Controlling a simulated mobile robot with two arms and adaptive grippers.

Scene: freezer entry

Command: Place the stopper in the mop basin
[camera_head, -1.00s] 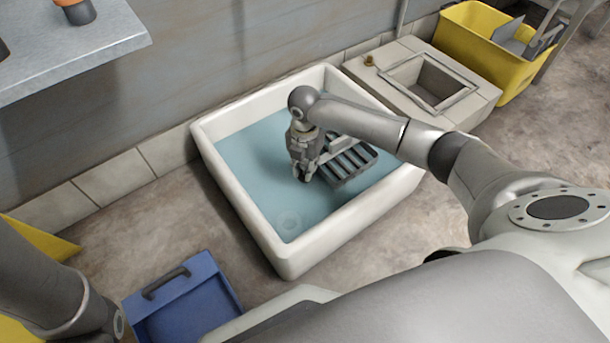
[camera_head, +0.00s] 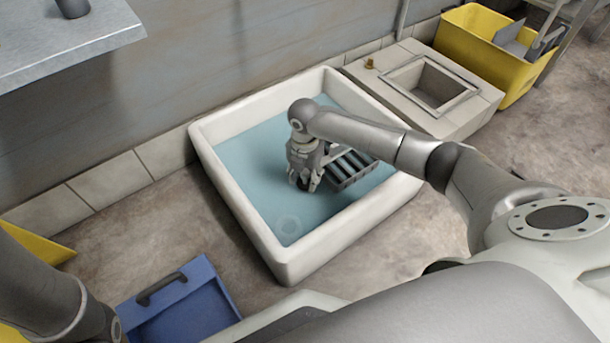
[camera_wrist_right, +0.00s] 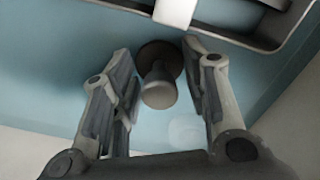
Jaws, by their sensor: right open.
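The stopper (camera_wrist_right: 158,92) shows in the right wrist view, with a dark round flange and a paler knob. My right gripper (camera_wrist_right: 160,88) is open. Its two fingers are on either side of the stopper, with a gap showing on both sides. In the head view the right gripper (camera_head: 305,183) is low inside the white mop basin (camera_head: 345,238), and the stopper is mostly hidden by it. My left gripper is out of view.
A dark slatted grate (camera_head: 350,166) lies in the basin right beside the right gripper. A stone block with a square opening (camera_head: 432,82) and a yellow bucket (camera_head: 495,65) stand behind right. A blue container (camera_head: 185,308) is at front left, and a metal shelf (camera_head: 60,45) upper left.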

